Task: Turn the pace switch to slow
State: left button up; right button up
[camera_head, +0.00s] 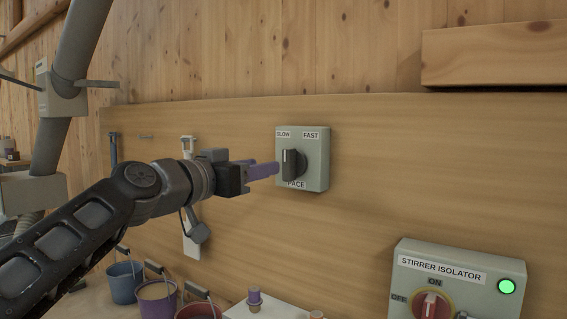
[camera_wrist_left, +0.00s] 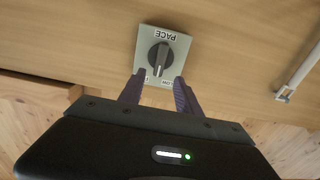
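The pace switch is a black knob (camera_head: 290,165) on a small grey-green box (camera_head: 319,172) on the wooden board, labelled SLOW at upper left, FAST at upper right and PACE below. In the left wrist view the knob (camera_wrist_left: 160,56) appears upside down; its bar looks roughly upright, between the two speed labels. My left gripper (camera_head: 277,169) is just left of the knob in the head view. In the wrist view its purple fingers (camera_wrist_left: 159,88) are apart and empty, the knob beyond the tips. I cannot tell whether they touch it. My right gripper is out of view.
A stirrer isolator box (camera_head: 455,275) with a red knob and lit green lamp sits lower right. Several buckets (camera_head: 157,300) stand below my left arm. A white bracket (camera_head: 190,235) hangs on the board. A wooden beam (camera_head: 490,55) juts out upper right.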

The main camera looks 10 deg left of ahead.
aim_at(285, 162)
pick_arm(q)
jog(key=p+x, duration=0.3)
jog(key=x, duration=0.4)
jog(key=shift+r+p, duration=0.1)
jog(key=shift+p, duration=0.3)
jog(key=shift+w+d, duration=0.15)
jog(key=shift+w, duration=0.4)
grip_shut()
